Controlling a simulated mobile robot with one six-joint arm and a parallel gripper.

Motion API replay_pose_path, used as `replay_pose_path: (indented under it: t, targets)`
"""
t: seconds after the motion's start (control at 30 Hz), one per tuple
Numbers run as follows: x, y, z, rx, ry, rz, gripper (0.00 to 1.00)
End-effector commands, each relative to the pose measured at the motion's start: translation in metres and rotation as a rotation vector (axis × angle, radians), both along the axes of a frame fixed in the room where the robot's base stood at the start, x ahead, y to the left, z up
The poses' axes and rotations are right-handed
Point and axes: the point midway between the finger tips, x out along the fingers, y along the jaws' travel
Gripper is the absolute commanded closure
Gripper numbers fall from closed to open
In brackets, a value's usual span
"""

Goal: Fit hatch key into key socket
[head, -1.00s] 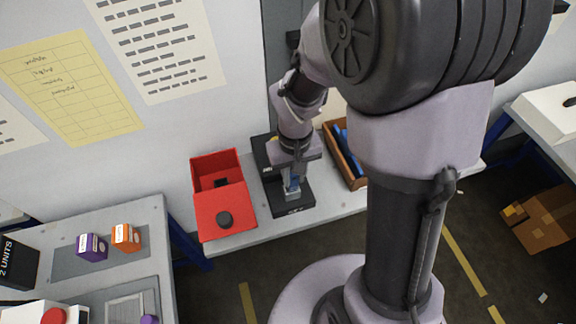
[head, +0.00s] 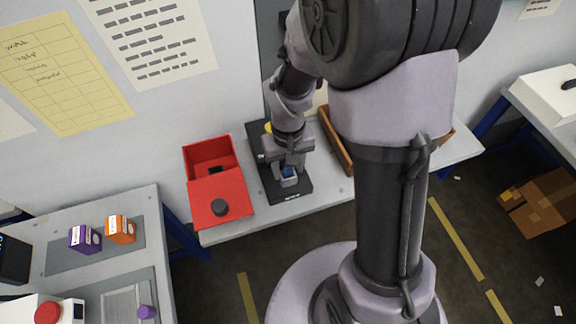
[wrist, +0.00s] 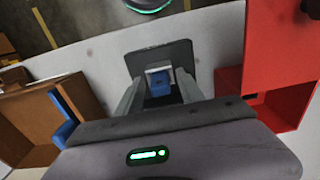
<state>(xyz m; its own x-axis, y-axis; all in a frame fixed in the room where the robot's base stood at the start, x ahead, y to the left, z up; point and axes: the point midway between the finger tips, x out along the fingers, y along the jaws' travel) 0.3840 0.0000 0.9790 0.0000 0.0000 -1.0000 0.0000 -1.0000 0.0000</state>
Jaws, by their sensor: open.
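In the head view my gripper (head: 288,160) is just above the holder.
A red box (head: 218,200) with a black knob stands close to the left of the base. A wooden tray (head: 337,140) is close on the right; the wrist view shows it (wrist: 40,120) with a blue piece (wrist: 62,120). The bench front (head: 325,197) is bare.

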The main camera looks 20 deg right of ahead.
Motion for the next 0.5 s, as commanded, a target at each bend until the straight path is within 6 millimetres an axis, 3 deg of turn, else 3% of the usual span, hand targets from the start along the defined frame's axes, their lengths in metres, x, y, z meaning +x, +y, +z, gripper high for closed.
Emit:
replay_pose_path:
  t: [0.17,0.4,0.5]
  targets:
    - [0.001,0.000,0.020,0.000,-0.003,0.000,0.55]
    - [0.001,0.000,0.090,0.000,-0.004,-0.001,0.55]
    - [0.001,0.000,0.111,0.000,-0.003,0.000,0.55]
